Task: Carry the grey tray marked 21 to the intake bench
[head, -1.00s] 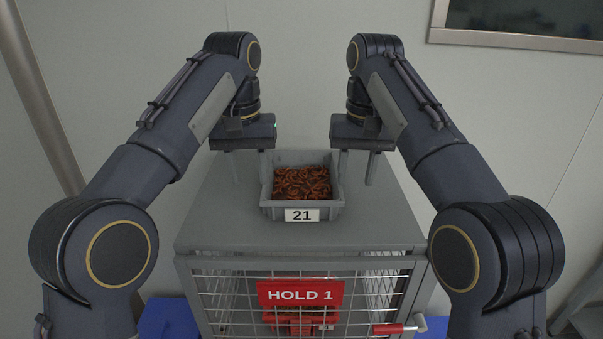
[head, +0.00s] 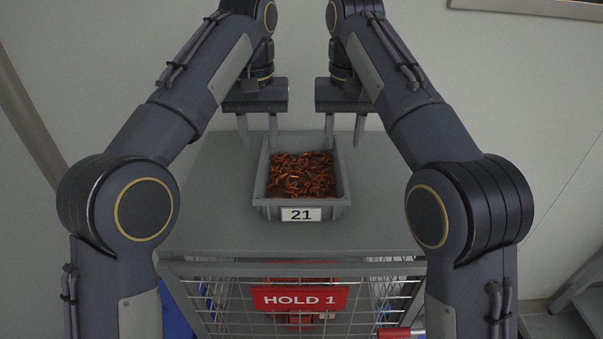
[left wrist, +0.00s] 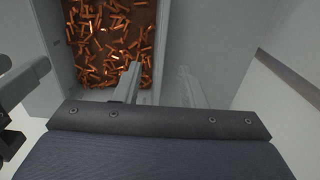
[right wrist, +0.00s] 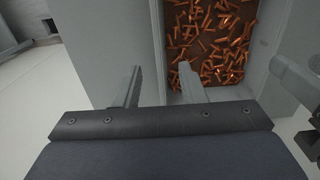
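The grey tray marked 21 (head: 334,211) sits upright on the flat grey top of a cage and holds many copper-coloured pieces (head: 301,176). My left gripper (head: 258,142) is open and empty at the tray's back left corner. My right gripper (head: 345,142) is open and empty at its back right corner. In the left wrist view the tray (left wrist: 60,60) lies beyond the fingers (left wrist: 158,82), one finger overlapping its edge. The right wrist view shows the tray (right wrist: 178,60) similarly beyond the fingers (right wrist: 160,85). I cannot tell whether they touch it. I cannot identify the intake bench.
The cage top (head: 215,225) is bare around the tray. Its mesh front carries a red HOLD 1 sign (head: 299,298) and a red handle (head: 398,333). A red thing shows behind the mesh. A plain wall stands behind, and a grey structure (head: 580,285) stands at lower right.

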